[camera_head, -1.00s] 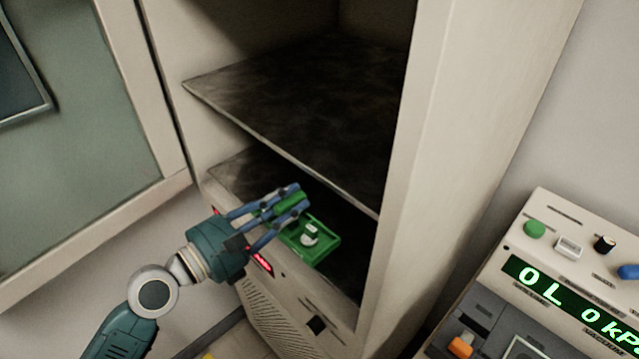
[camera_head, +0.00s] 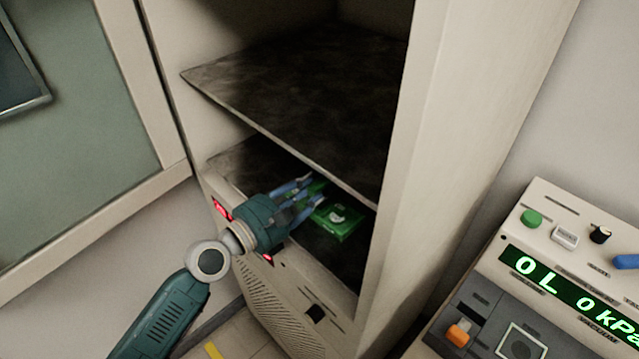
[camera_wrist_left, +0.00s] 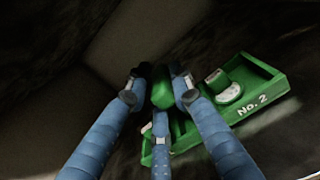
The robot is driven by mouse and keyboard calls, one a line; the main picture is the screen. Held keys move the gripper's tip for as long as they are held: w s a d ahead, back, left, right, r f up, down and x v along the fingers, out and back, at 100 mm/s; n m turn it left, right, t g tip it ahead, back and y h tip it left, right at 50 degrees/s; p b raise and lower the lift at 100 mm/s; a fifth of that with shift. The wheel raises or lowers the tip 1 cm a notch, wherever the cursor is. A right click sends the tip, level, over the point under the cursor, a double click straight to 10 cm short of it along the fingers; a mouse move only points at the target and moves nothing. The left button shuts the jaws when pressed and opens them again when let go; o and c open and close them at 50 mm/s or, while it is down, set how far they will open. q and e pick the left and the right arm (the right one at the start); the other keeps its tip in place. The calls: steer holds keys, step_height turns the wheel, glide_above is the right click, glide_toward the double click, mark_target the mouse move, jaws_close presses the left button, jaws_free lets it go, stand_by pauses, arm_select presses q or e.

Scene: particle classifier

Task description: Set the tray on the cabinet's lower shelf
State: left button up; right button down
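The green tray (camera_head: 341,222) is inside the cabinet (camera_head: 425,150), over the lower shelf (camera_head: 322,242) and beneath the upper shelf. It carries a small whitish item. In the left wrist view the tray (camera_wrist_left: 262,113) reads "No. 2" and looks tilted in the picture. My left gripper (camera_head: 312,190) reaches in from the left. Its blue fingers close around the tray's green handle (camera_wrist_left: 162,88). I cannot tell whether the tray's underside touches the shelf. My right gripper is not in view.
The upper shelf (camera_head: 300,100) lies close above my left gripper. A control panel (camera_head: 565,270) with a green display is at the lower right.

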arm_select(q)
steer(key=o, duration=0.3)
steer(key=shift+s+a, duration=0.1)
steer(key=b+v, duration=0.3)
steer(key=v, duration=0.8)
steer(key=shift+s+a+r, duration=0.15)
steer(key=shift+s+a, duration=0.1)
steer(key=shift+s, duration=0.05)
